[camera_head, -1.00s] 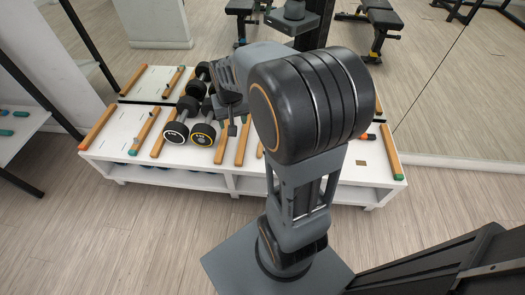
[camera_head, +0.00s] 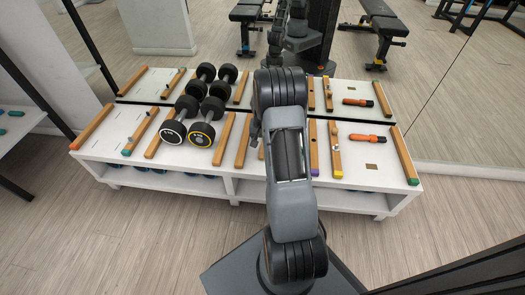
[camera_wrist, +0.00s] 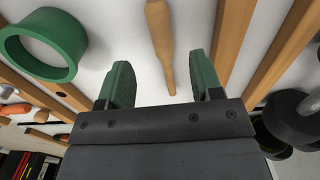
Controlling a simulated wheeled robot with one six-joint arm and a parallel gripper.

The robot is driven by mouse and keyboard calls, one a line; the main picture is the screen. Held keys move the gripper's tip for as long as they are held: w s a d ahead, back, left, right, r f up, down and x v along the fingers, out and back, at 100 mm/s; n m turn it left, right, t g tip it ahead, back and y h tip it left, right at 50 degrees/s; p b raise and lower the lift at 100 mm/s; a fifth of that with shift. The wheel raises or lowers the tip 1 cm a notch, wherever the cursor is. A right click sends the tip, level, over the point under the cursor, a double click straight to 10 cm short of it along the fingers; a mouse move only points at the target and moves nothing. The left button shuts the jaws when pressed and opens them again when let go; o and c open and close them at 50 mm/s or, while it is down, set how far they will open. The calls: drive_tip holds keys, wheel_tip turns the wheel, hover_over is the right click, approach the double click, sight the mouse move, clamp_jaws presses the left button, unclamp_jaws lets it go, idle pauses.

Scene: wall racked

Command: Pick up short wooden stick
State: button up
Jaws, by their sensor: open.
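A tapered, rounded wooden stick (camera_wrist: 159,45) lies on the white surface in the wrist view. It is the likely short wooden stick, and its narrow end points toward my gripper. My gripper (camera_wrist: 160,64) is open, with one green finger on each side of the stick's narrow end. No contact between finger and stick shows. In the head view my arm hides the gripper and this stick.
Several flat wooden bars (camera_head: 335,150) lie along the white bench (camera_head: 110,147). Dumbbells (camera_head: 202,133) stand left of my arm, and an orange-handled tool (camera_head: 368,138) lies to the right. A green ring (camera_wrist: 72,55) lies near the gripper. A mirror backs the bench.

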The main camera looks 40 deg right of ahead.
drive_tip(key=shift+a+f+b, duration=0.1)
drive_tip(key=shift+f+b, duration=1.55)
drive_tip(key=shift+f, duration=1.8)
drive_tip(key=shift+r, duration=0.1)
drive_tip(key=c, duration=1)
drive_tip(key=shift+r, duration=0.1)
